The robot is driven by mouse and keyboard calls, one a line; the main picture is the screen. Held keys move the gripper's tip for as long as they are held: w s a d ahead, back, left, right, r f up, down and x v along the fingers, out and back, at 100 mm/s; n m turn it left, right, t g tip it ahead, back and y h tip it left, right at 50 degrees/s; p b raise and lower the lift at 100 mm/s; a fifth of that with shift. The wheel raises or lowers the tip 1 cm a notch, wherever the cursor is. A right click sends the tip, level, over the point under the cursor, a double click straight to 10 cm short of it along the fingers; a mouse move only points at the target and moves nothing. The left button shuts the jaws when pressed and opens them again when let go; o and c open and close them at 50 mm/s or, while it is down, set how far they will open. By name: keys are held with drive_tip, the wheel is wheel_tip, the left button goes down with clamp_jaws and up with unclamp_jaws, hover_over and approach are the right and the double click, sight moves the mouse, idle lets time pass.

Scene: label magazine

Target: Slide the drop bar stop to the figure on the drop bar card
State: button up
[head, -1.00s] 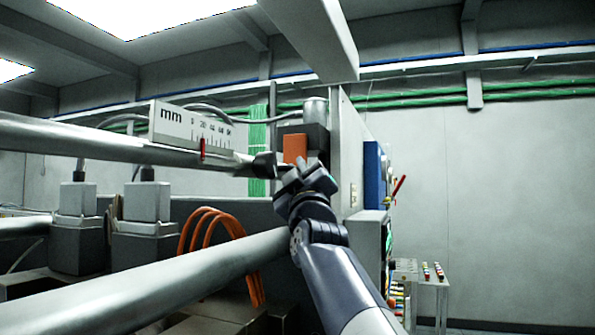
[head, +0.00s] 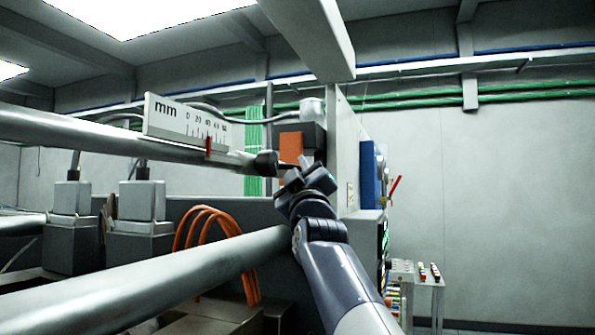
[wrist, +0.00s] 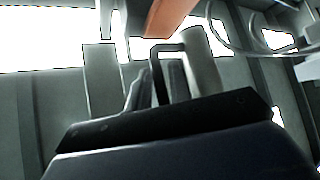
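The drop bar stop shows in the head view as a dark knob-like piece (head: 265,163) at the right end of the upper grey bar (head: 90,132). A red pointer (head: 208,146) stands against the white mm scale (head: 175,117), near the 40 mark. My gripper (head: 304,172) is just right of the dark piece, at a thin dark part reaching from it. In the wrist view a black loop (wrist: 166,46) shows between my gripper's fingers (wrist: 158,80). Whether the fingers press on it is unclear. No drop bar card can be made out.
An orange block (head: 291,148) is behind my gripper, next to a grey upright panel (head: 343,150). A second thick bar (head: 150,280) runs below. Orange cables (head: 205,222) hang between the bars. A small table (head: 428,285) stands at the right.

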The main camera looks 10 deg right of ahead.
drive_tip(key=b+v, duration=0.5)
drive_tip(key=v, duration=0.5)
drive_tip(key=shift+s, duration=0.1)
drive_tip(key=p+x, duration=0.6)
drive_tip(key=x, duration=0.4)
drive_tip(key=shift+w+r, duration=0.25)
drive_tip(key=shift+a, duration=0.15)
drive_tip(key=shift+s+a, duration=0.4)
drive_tip(key=shift+s, duration=0.45)
drive_tip(key=shift+w+f, duration=0.1)
